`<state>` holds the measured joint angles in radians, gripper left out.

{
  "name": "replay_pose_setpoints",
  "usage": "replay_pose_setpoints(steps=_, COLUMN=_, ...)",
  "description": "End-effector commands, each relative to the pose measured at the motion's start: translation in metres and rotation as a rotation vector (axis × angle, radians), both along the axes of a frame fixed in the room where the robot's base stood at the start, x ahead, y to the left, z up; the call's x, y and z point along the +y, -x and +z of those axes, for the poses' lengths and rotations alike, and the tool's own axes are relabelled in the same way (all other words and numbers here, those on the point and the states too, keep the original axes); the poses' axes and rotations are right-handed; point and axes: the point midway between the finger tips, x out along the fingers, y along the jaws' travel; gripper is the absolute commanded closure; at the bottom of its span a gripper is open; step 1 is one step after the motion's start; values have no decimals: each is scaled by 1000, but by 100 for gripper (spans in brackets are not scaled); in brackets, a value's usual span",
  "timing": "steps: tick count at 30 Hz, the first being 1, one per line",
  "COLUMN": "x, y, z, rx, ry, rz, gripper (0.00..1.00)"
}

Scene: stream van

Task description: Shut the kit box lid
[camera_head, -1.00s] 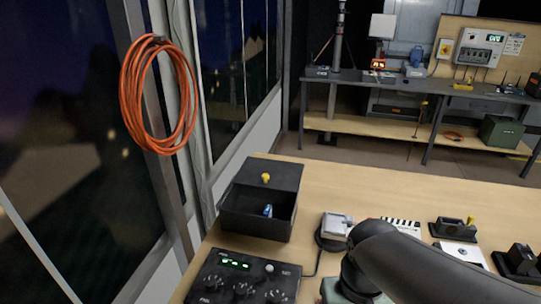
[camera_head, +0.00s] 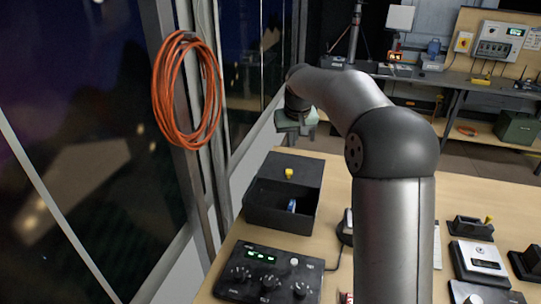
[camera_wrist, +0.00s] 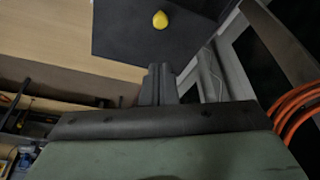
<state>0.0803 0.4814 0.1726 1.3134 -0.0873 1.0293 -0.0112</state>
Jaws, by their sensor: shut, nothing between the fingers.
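The kit box (camera_head: 262,217) is a dark open-topped box at the left end of the wooden table. Its dark lid (camera_head: 308,169) covers the far part, and the near part is open. A yellow knob (camera_head: 289,172) stands on the lid. A small blue-and-white item (camera_head: 292,205) lies inside the box. My gripper (camera_head: 293,142) is beyond the box in the head view, pointing down, shut and empty. In the wrist view my fingertips (camera_wrist: 158,70) are closed together, with the lid (camera_wrist: 120,35) and its yellow knob (camera_wrist: 160,19) ahead of them, apart from them.
A control panel with dials (camera_head: 265,272) sits in front of the box. Black holders (camera_head: 470,228) stand on the right of the table. An orange cable coil (camera_head: 187,95) hangs on the window post at left. My arm hides the table's middle.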

Motion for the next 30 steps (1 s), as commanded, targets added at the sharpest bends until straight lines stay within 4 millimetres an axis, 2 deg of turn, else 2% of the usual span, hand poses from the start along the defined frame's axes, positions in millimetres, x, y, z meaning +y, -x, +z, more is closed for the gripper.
replay_pose_setpoints(steps=1, x=-1, y=-14, z=1, rx=-10, ry=-6, rz=-1, gripper=100)
replay_pose_setpoints(steps=3, x=-2, y=-24, z=1, rx=-20, ry=-9, rz=-3, gripper=100)
replay_pose_setpoints(steps=7, x=-3, y=-32, z=-4, rx=-26, ry=-13, rz=-4, gripper=100)
replay_pose_setpoints(steps=10, x=-2, y=-35, z=-15, rx=-24, ry=-12, rz=-4, gripper=100)
replay_pose_setpoints(steps=22, x=1, y=-63, z=-92, rx=-23, ry=-13, rz=-3, gripper=100)
replay_pose_setpoints(steps=30, x=-3, y=-31, z=-97, rx=-26, ry=-11, rz=-3, gripper=100)
